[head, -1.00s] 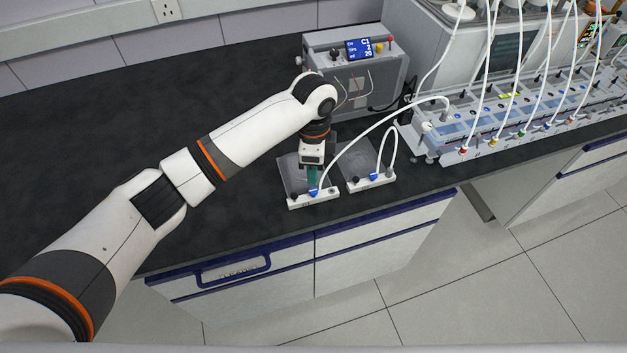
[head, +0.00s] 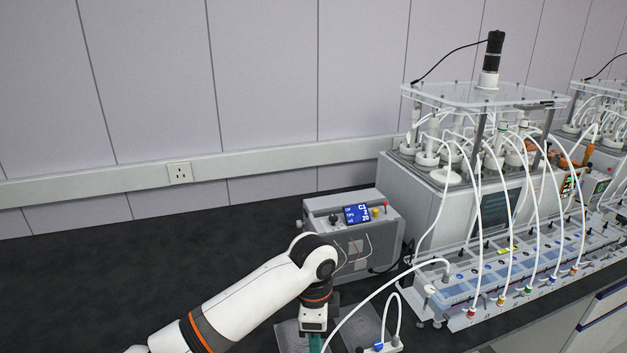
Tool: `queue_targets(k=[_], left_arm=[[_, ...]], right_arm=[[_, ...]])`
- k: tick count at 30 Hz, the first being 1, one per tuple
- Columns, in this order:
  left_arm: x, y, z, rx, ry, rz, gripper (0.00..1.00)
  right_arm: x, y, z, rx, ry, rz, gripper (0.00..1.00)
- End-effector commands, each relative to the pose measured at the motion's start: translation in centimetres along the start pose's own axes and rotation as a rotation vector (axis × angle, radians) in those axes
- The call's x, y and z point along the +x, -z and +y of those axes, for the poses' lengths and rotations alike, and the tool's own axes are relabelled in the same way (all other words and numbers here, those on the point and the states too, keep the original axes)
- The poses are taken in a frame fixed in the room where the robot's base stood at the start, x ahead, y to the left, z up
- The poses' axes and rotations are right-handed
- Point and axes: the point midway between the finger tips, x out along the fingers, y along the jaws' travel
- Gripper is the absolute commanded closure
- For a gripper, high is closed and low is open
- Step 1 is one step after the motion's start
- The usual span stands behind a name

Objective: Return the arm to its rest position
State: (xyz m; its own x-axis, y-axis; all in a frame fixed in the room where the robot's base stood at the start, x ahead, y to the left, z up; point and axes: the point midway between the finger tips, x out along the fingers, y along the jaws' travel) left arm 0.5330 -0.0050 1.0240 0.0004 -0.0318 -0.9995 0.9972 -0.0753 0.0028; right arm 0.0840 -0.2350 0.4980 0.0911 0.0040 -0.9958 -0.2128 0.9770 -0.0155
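My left arm comes in from the lower left of the head view. Its wrist points down at the bottom of the picture, over a flat grey pad with a white front strip. My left gripper (head: 315,342) is at the bottom edge, with a green part just showing under the wrist. The picture's edge cuts off its fingertips, so I cannot tell whether it is open or shut or holds anything. My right arm and gripper are not in view.
A grey box with a blue display (head: 357,214) stands behind the wrist. A second pad with a white tube is right of it. A reactor (head: 487,100) and a long valve rack (head: 530,262) with white tubes fill the right. The black bench (head: 130,270) is clear at left.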

Motion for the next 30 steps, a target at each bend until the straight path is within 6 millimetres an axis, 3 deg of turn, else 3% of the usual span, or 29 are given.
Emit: queue_targets(k=[6, 11, 14, 21, 30], left_arm=[[5.4, -1.6, -5.9, -0.177, 0.003, -0.185, 0.57], [8.0, -0.3, -10.3, -0.432, -0.016, -0.311, 0.57], [9.3, 1.8, -13.0, -0.620, -0.034, -0.357, 0.57], [10.9, 8.9, -19.4, -1.035, -0.108, -0.355, 0.57], [10.7, 15.1, -24.9, -1.303, -0.196, -0.276, 0.57]], right_arm=[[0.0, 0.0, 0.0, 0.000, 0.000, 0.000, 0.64], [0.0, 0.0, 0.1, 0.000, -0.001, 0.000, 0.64], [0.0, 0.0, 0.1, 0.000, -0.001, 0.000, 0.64], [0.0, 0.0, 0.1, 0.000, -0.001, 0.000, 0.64], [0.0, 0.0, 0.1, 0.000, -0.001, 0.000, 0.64]])
